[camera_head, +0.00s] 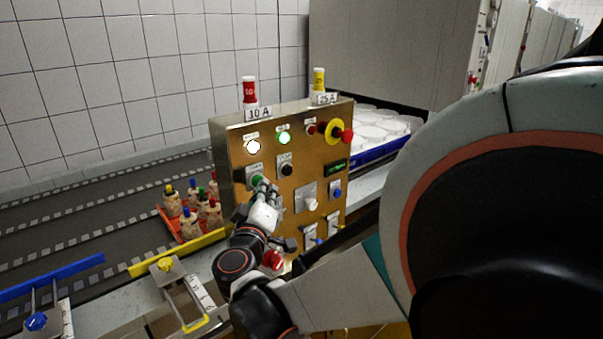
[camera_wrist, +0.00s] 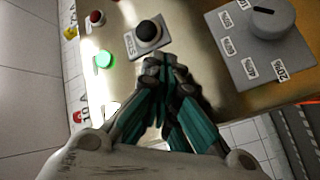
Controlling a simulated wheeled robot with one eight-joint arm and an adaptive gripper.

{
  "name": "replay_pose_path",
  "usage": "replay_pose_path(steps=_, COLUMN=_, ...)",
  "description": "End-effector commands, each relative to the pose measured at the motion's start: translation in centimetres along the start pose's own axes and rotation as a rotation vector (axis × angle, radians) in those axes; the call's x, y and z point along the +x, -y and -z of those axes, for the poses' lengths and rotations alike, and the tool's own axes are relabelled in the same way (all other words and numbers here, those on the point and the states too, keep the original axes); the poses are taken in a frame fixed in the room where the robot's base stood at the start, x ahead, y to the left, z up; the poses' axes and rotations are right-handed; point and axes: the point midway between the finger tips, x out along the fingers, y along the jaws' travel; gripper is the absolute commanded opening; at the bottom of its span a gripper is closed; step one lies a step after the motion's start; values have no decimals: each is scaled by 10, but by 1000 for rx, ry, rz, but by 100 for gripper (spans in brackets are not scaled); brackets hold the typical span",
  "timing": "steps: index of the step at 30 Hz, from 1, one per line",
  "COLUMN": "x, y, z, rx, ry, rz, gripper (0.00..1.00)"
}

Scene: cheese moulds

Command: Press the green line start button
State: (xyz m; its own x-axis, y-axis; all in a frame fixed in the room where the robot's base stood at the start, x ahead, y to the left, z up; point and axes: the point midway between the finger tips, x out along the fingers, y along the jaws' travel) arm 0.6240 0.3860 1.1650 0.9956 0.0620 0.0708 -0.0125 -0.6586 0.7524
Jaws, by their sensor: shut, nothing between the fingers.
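The brass control panel (camera_head: 238,158) stands at the centre of the head view. Its green button (camera_head: 256,179) sits on a labelled plate at the left, below a lit white lamp (camera_head: 253,147). A black button (camera_head: 286,170) is to its right; it also shows in the wrist view (camera_wrist: 148,32). My gripper (camera_head: 261,187) is shut and empty, its fingertips right at the green button. In the wrist view the closed fingertips (camera_wrist: 168,63) hide that button, so I cannot tell whether they touch it or whether it is pushed in.
A lit green lamp (camera_head: 284,138) and a red-and-yellow emergency stop (camera_head: 336,131) are higher on the panel. A grey rotary knob (camera_wrist: 272,18) lies beyond my fingers. White moulds (camera_head: 382,125) stand behind.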

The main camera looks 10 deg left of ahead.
Motion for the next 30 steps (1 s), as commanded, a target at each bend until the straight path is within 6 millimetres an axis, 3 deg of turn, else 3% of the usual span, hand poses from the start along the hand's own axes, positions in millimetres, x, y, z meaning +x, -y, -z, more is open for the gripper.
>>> replay_pose_path(steps=16, x=2, y=1, z=2, rx=0, ry=-1, rz=0, gripper=0)
replay_pose_path(steps=30, x=-11, y=-8, z=-8, rx=0, ry=0, rz=0, gripper=0)
